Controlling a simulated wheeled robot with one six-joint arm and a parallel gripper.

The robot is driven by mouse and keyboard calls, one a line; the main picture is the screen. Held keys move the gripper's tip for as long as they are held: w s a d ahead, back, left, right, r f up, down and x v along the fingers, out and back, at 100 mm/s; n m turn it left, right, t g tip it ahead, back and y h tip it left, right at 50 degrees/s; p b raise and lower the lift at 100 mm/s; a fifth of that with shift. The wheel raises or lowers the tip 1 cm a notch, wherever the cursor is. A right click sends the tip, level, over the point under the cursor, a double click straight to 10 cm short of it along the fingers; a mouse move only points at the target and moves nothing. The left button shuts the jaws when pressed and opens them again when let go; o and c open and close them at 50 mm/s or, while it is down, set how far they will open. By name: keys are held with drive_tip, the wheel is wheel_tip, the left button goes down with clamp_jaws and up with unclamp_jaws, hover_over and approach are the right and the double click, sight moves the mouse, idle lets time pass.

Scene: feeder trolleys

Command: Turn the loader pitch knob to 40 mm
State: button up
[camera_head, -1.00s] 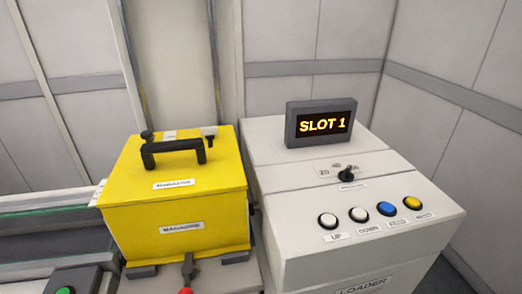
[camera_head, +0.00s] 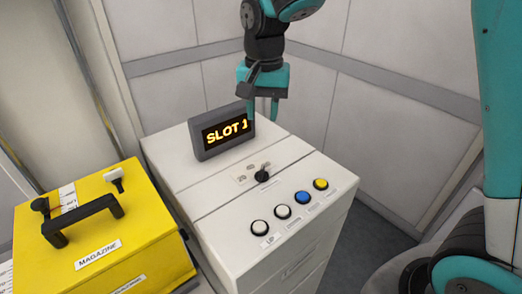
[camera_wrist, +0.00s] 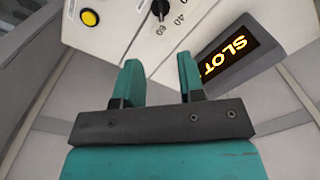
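The loader pitch knob (camera_head: 262,176) is a small black knob on the sloping top of the white loader (camera_head: 225,205), between the display and the button row. It also shows at the top edge of the wrist view (camera_wrist: 160,8), partly cut off, with the marks 40 and 60 beside it. I cannot tell exactly which mark its pointer is at. My gripper (camera_head: 262,110) hangs above and behind the knob, beside the display. In the wrist view my gripper (camera_wrist: 159,65) has its two teal fingers apart with nothing between them.
The display (camera_head: 222,130) reads SLOT 1 and stands close to my gripper. White, blue and yellow buttons (camera_head: 302,197) line the loader's front. A yellow magazine (camera_head: 140,230) with a black handle stands to the left. Grey walls close off the back.

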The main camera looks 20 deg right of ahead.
sight(262, 169)
drive_tip(key=shift+m, duration=0.5)
drive_tip(key=f+p, duration=0.1)
drive_tip(key=f, duration=0.4)
drive_tip(key=w+f+p, duration=0.1)
drive_tip(key=f, duration=0.5)
drive_tip(key=f+p, duration=0.1)
drive_tip(key=f, duration=0.5)
drive_tip(key=shift+w+d+f+p, duration=0.15)
drive_tip(key=shift+w+d+p, duration=0.05)
drive_tip(key=shift+p, duration=0.15)
drive_tip(key=shift+c, duration=0.2)
clamp_jaws()
